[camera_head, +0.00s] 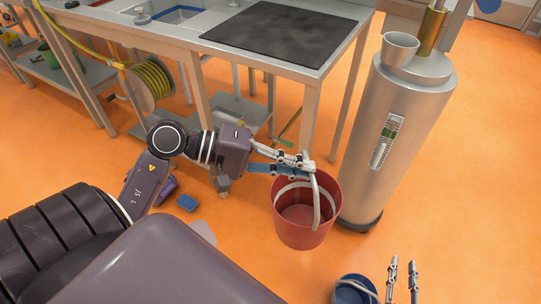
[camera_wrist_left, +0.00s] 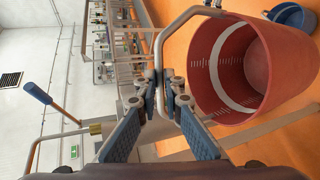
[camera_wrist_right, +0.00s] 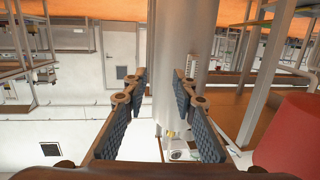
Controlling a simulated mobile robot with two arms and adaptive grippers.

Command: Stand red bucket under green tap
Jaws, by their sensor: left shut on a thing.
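The red bucket (camera_head: 306,222) is upright beside the steel cylinder's base, and its pale handle (camera_head: 317,200) is raised. My left gripper (camera_head: 308,163) is shut on that handle, above the bucket's rim. The left wrist view shows the fingers (camera_wrist_left: 165,95) around the handle and the empty-looking inside of the bucket (camera_wrist_left: 235,75). I cannot tell whether the bucket touches the floor. My right gripper (camera_head: 403,280) is open and empty at the lower right, and the right wrist view shows its fingers (camera_wrist_right: 157,90) apart. I cannot make out a green tap.
The steel cylinder (camera_head: 395,125) stands right of the bench (camera_head: 305,75), with a gauge and a small green patch on its front. A blue bucket (camera_head: 355,290) stands near my right gripper. A hose reel (camera_head: 150,82) hangs at the bench's left. Orange floor is clear at right.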

